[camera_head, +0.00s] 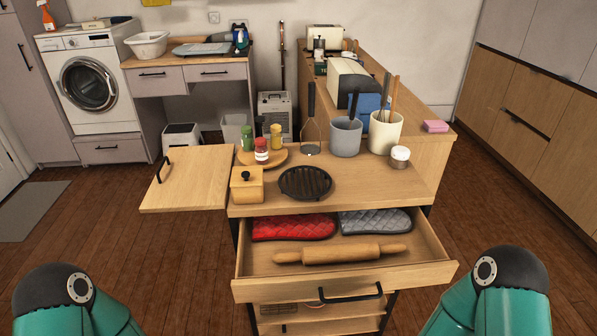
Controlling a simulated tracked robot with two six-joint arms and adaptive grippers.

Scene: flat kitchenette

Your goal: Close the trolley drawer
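The trolley (355,184) stands in front of me with a wooden top. Its top drawer (262,290) is pulled well out toward me and has a black bar handle (350,293) on its front. Inside the drawer lie a red oven mitt (293,228), a grey oven mitt (376,222) and a wooden rolling pin (340,254). Green links of my arms show at the lower left and lower right corners. Neither of my grippers is in view.
The trolley top holds a black trivet (305,182), a wooden box (247,186), a round board (278,156) with jars and two utensil crocks (385,132). A side leaf (190,178) with a handle sticks out left. Floor is clear on both sides.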

